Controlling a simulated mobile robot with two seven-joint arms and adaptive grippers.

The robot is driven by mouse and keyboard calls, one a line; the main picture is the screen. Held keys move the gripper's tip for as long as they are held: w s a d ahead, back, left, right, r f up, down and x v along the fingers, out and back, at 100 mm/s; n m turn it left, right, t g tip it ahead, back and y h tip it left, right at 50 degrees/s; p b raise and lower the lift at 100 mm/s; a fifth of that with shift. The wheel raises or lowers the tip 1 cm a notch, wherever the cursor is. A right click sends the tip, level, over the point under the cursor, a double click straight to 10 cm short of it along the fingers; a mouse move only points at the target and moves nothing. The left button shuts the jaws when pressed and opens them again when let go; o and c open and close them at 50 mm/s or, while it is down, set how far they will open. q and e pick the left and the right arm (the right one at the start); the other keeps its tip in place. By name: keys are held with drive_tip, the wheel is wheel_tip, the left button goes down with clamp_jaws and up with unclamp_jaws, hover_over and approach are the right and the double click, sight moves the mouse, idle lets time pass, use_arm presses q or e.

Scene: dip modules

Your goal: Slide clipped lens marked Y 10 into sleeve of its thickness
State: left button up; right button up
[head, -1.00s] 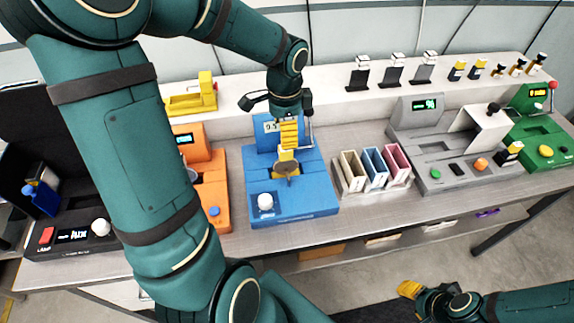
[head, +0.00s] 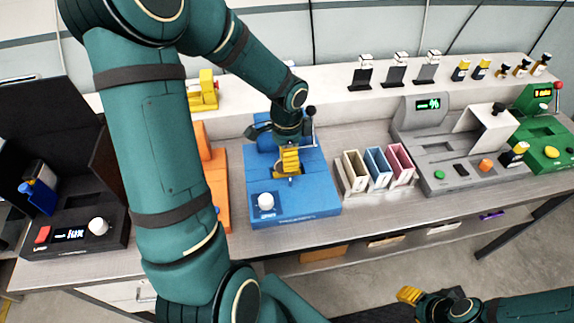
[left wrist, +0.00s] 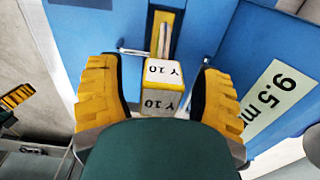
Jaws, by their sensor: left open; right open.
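The clipped lens's clip (left wrist: 163,88) is a small yellow and white block marked Y 10, on the blue gauge (head: 318,190) in the left wrist view. My left gripper (left wrist: 158,75) is open, one yellow finger on each side of the clip, with gaps showing. In the head view my left gripper (head: 289,162) is low over the gauge and hides most of the clip and lens. A label reading 9.5 m, cut off, shows beside it in the wrist view. Cream (head: 355,171), blue (head: 377,167) and pink (head: 400,163) sleeves stand to the right. My right gripper (head: 409,295) is open and empty, low in front of the bench.
A grey device (head: 430,135) and a green device (head: 540,135) stand right of the sleeves. An orange device (head: 217,175), partly behind my left arm, and a black lamp unit (head: 75,220) stand left. Dark lens plates and bottles line the back shelf (head: 340,97).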

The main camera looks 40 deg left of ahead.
use_arm(q)
clamp_jaws()
